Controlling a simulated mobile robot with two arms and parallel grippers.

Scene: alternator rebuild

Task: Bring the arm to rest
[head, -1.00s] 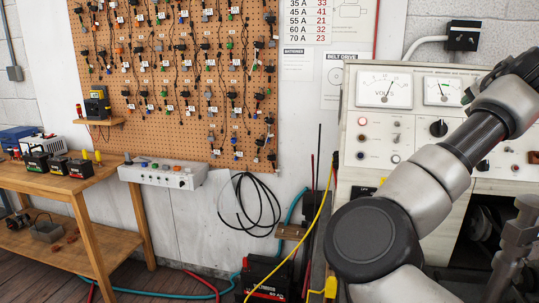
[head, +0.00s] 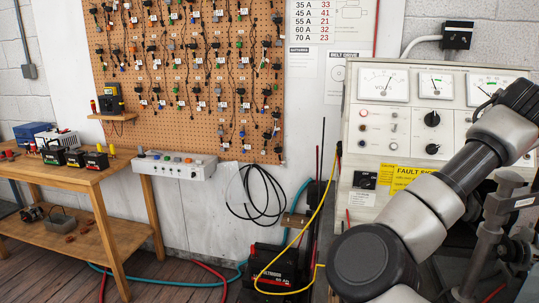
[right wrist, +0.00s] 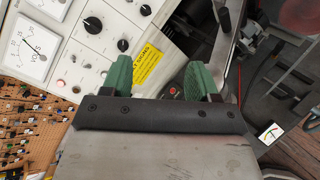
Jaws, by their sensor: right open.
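My right arm (head: 408,222) comes in from the bottom right of the head view and slants up to the right, in front of the test bench. Its dark wrist end (head: 522,98) is at the right edge, and the gripper itself does not show there. In the right wrist view my right gripper (right wrist: 158,82) is open, with its two green fingers apart and nothing held between them. Behind the fingers are the bench panel and a yellow label (right wrist: 148,64). My left gripper is in neither view.
The test bench (head: 405,125) with meters and knobs stands close behind the arm. A metal stand (head: 497,215) is at the right. A black battery (head: 272,268) with cables sits on the floor. A wooden workbench (head: 95,178) and a pegboard (head: 185,75) are at left.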

